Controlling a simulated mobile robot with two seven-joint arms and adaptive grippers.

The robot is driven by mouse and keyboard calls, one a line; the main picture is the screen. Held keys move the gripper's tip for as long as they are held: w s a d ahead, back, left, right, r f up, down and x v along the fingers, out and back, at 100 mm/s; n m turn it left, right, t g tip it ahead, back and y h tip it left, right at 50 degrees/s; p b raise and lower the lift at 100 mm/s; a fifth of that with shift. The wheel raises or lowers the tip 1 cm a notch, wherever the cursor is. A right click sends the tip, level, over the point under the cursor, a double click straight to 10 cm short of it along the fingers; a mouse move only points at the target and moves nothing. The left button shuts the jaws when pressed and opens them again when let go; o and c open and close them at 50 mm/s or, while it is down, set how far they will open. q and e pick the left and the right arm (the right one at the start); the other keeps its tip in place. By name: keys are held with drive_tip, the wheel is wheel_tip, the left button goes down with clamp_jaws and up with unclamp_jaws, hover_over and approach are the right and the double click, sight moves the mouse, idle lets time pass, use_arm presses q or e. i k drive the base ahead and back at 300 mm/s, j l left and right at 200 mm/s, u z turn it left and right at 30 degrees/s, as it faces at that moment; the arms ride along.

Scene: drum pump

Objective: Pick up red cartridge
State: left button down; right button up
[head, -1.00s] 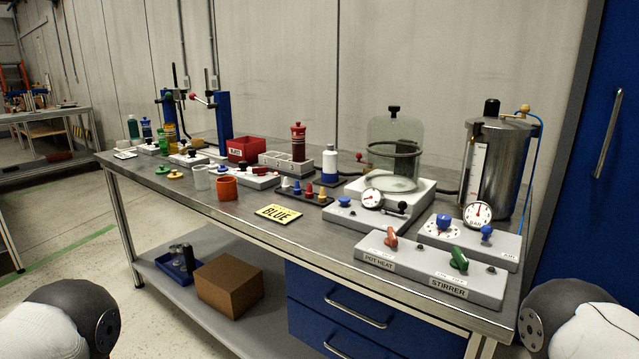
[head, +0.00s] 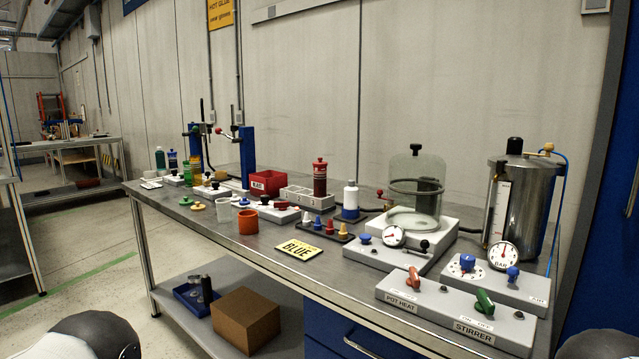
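The red cartridge (head: 320,179) stands upright in the right end of a grey holder block (head: 297,197) toward the back middle of the bench. Neither of my grippers is in view. Only a rounded part of my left arm shows at the lower left edge and a bit of my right arm at the lower right corner, both well short of the cartridge.
A white bottle with a blue base (head: 350,201), a glass bell jar (head: 417,193) and a steel pot (head: 511,200) stand right of the cartridge. A red bin (head: 272,184) is left of it.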

sight(320, 173)
drive_tip(key=i+j+z, duration=0.3)
drive_tip(key=j+z, duration=0.25)
drive_tip(key=i+j+z, duration=0.15)
drive_tip(key=j+z, duration=0.15)
drive_tip(key=j, duration=0.2)
